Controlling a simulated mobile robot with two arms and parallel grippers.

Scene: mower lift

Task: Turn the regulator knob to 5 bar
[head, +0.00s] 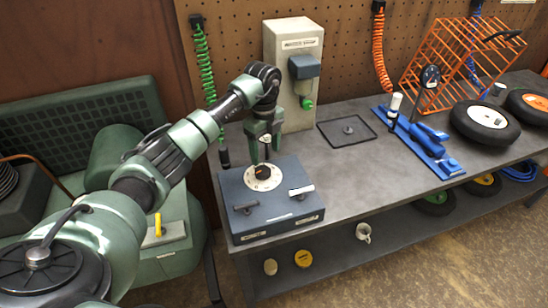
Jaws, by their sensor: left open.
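The regulator knob (262,170) is small and dark and sits at the centre of a round white dial (263,180). The dial is on top of a blue-grey box (295,213) at the near left end of the bench. The dial's marks are too small to read. My left gripper (260,158) points down over the knob with its fingers apart. I cannot tell whether the fingers touch the knob. My right gripper is not in view.
The box also carries a black handle (246,207) and a white-tipped lever (301,190). A grey cabinet (290,60) stands behind. A black tray (347,131), a blue tool with a gauge (430,140), an orange rack (455,55) and wheels (484,122) stand to the right. Bare bench (370,185) lies between.

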